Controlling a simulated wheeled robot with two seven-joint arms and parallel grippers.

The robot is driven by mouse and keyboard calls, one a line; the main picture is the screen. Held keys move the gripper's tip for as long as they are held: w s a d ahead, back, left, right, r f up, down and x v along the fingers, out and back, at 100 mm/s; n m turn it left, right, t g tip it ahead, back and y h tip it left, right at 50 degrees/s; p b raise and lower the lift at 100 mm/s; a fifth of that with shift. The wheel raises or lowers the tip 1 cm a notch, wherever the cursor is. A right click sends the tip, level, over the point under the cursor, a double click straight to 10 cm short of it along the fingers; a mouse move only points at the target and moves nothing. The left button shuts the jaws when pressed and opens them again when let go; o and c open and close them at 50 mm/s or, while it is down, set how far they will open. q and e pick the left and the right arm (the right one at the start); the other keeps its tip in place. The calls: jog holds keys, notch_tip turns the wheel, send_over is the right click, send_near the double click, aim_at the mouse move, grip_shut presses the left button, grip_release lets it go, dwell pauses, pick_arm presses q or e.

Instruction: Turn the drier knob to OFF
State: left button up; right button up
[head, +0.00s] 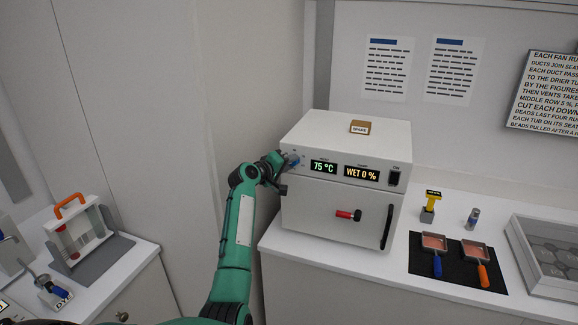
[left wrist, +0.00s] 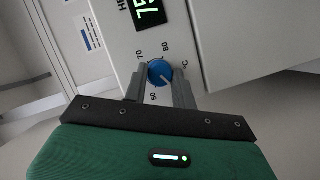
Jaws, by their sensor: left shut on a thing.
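The drier (head: 345,190) is a white box on the counter with a dark handle and a closed front door. Its blue knob (head: 294,162) is at the left end of the top panel, partly hidden by my gripper. In the left wrist view the knob (left wrist: 160,73) shows a white pointer line, with temperature figures such as 70 and 80 around it. My left gripper (head: 284,163) is at the panel, shut on the knob, with one finger on each side. I cannot read an OFF mark. The displays (head: 342,169) read 75 °C and WET 0 %. My right gripper is not in view.
A black switch (head: 394,178) is at the panel's right, and a red-and-black latch (head: 349,215) is on the door. Two scoops with pink contents lie on a black mat (head: 440,277). A grey tray (head: 530,262) is at far right. A wall stands close left of the drier.

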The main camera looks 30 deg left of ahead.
pick_arm(q)
jog(key=shift+d+f, duration=0.1)
jog(key=shift+f, duration=0.15)
jog(key=o, duration=1)
jog(key=shift+r, duration=0.15)
jog(key=b+v, duration=0.5)
jog(key=v, duration=0.8)
jog(key=shift+s, duration=0.4)
